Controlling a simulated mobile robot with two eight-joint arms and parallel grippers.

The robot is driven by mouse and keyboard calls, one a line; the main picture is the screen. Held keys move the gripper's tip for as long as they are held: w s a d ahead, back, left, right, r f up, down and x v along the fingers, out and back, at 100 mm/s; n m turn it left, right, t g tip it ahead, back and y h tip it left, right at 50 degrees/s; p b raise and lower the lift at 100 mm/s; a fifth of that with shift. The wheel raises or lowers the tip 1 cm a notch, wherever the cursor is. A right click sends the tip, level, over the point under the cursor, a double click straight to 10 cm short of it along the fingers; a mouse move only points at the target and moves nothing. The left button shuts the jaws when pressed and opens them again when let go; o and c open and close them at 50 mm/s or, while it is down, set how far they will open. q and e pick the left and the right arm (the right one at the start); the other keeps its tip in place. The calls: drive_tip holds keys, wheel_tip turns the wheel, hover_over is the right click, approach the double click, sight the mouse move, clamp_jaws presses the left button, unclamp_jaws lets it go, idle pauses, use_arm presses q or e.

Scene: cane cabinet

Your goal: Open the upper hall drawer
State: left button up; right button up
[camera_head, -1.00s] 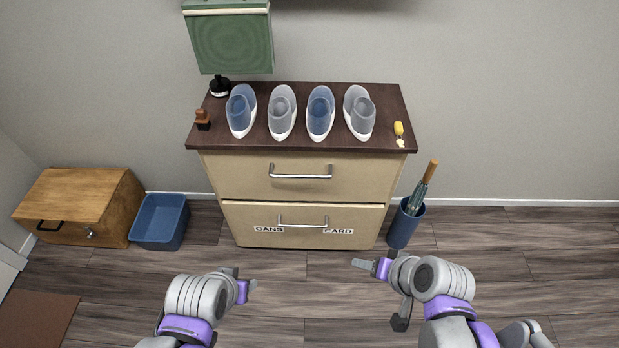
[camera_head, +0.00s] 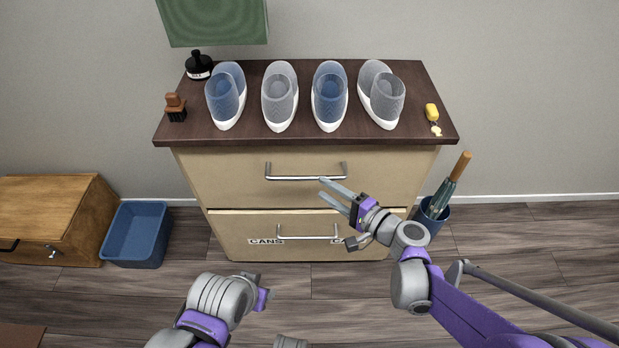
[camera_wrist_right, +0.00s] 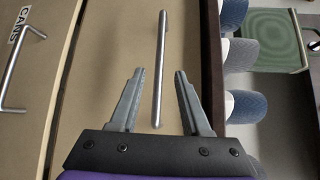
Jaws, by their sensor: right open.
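The upper drawer (camera_head: 230,175) of the beige cabinet is closed and has a horizontal silver bar handle (camera_head: 306,177). My right gripper (camera_head: 334,195) is open, its fingers pointing at the right part of that handle from in front and slightly below. In the right wrist view the upper handle (camera_wrist_right: 160,75) runs lengthwise between the two open fingers (camera_wrist_right: 157,90), and I see no grip on it. My left gripper (camera_head: 262,298) is low in front of the cabinet, away from it; its fingers are hardly visible.
The lower drawer (camera_head: 225,228) has a handle and a CANS label. Several shoes stand on the dark cabinet top (camera_head: 300,139). A blue bin (camera_head: 136,235) and wooden box (camera_head: 50,215) are at left; an umbrella holder (camera_head: 434,217) is at right.

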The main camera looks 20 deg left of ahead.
sight(308, 177)
drive_tip(key=b+x, duration=0.1)
drive_tip(key=x, duration=0.6)
drive_tip(key=shift+w, duration=0.1)
clamp_jaws()
idle(1.2)
